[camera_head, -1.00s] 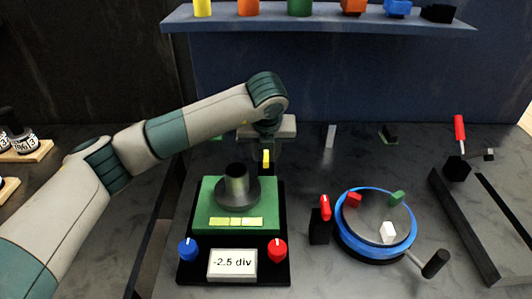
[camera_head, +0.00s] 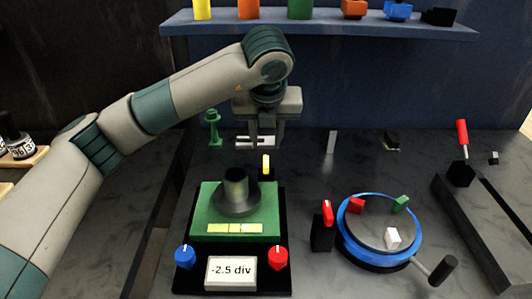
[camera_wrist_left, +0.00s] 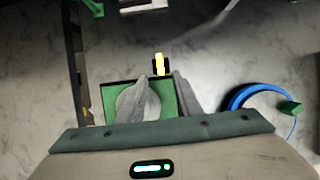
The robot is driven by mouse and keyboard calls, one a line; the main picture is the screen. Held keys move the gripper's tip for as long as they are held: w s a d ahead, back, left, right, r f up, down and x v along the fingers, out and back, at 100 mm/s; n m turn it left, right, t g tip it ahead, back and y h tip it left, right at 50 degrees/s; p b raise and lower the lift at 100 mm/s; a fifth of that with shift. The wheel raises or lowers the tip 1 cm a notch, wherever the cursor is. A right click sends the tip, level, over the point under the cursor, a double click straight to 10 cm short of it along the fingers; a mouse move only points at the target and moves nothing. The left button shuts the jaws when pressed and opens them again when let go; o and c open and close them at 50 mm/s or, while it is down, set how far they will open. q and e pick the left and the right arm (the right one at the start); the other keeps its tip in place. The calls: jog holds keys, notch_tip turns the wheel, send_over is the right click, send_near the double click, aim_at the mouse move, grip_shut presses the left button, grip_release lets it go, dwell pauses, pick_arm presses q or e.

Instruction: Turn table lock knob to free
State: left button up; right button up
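I cannot tell for certain which control is the table lock knob. The yellow upright knob (camera_head: 266,164) stands behind the green table (camera_head: 264,215); in the left wrist view the yellow knob (camera_wrist_left: 158,63) is just beyond the fingertips. A red knob (camera_head: 327,213) sits on a black post left of the blue-ringed turntable (camera_head: 414,222). A blue knob (camera_head: 186,257) and a red front knob (camera_head: 278,258) flank the "-2.5 div" display (camera_head: 231,271). My left gripper (camera_head: 266,146) points down, open and empty, above and behind the yellow knob. My right gripper is not in view.
A grey cylinder (camera_head: 236,186) stands on the green table. A crank handle (camera_head: 441,270) sticks out front right of the turntable. A red-handled lever (camera_head: 462,134) stands far right. A green stand (camera_head: 212,127) is at the back, under a shelf (camera_head: 330,22) with coloured blocks.

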pick_arm(q)
jog(key=b+v, duration=0.1)
jog(key=v, duration=0.6)
jog(key=shift+r, duration=0.3)
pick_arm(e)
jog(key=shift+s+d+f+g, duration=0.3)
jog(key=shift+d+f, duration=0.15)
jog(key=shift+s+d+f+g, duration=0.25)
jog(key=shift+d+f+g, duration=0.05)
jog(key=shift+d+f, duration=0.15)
